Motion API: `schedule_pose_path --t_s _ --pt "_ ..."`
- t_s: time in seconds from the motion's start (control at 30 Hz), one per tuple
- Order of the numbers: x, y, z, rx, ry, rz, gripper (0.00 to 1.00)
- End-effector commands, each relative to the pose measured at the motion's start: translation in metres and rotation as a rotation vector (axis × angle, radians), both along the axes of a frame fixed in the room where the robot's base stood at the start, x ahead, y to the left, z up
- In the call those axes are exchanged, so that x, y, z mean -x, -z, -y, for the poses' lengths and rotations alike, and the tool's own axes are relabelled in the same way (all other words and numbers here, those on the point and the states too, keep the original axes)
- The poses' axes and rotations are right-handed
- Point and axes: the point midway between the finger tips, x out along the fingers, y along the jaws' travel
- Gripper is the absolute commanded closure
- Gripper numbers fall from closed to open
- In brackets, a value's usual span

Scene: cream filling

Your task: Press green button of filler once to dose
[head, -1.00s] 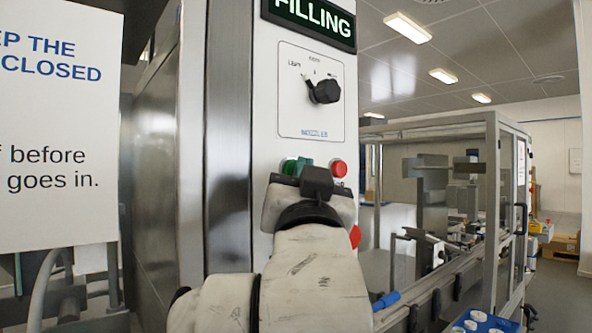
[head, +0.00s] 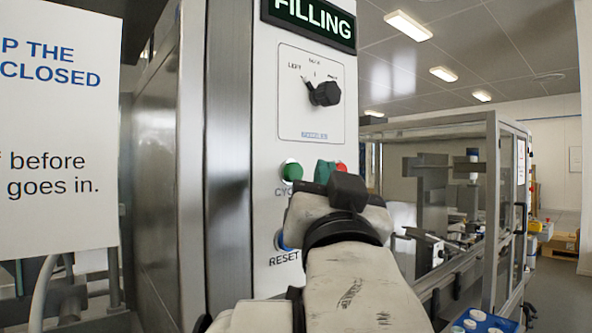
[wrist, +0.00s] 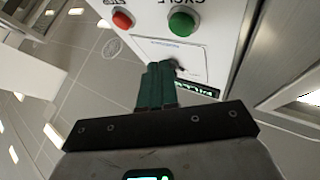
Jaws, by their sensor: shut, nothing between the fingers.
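The green button (head: 291,171) sits on the white panel of the filler (head: 265,130), above the letters "CYC". It also shows in the wrist view (wrist: 181,25), under the word "CYCLE". My gripper (wrist: 156,68) is shut and empty, its green fingers together. In the wrist view the fingertips lie below and left of the green button in the picture, apart from it. In the head view my gripper (head: 325,171) is right of the green button, in front of the panel. My wrist partly hides the red button (head: 340,168), which shows whole in the wrist view (wrist: 122,20).
A black selector knob (head: 325,93) is above the buttons, under the "FILLING" display (head: 312,20). A blue button (head: 283,240) marked "RESET" is lower left. A sign (head: 55,130) stands at left. A glazed machine frame (head: 492,215) and blue tray (head: 478,322) are at right.

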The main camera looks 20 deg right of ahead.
Motion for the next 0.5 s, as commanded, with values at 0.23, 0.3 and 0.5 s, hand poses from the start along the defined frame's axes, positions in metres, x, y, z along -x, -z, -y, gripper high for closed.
schedule_pose_path --t_s 0.23,0.3,0.5 --pt "0.02 -0.001 0.007 0.0 0.002 0.0 1.0" --pt "0.022 0.0 0.007 0.0 0.001 -0.001 1.0" --pt "0.023 0.0 0.008 0.0 0.001 -0.001 1.0"
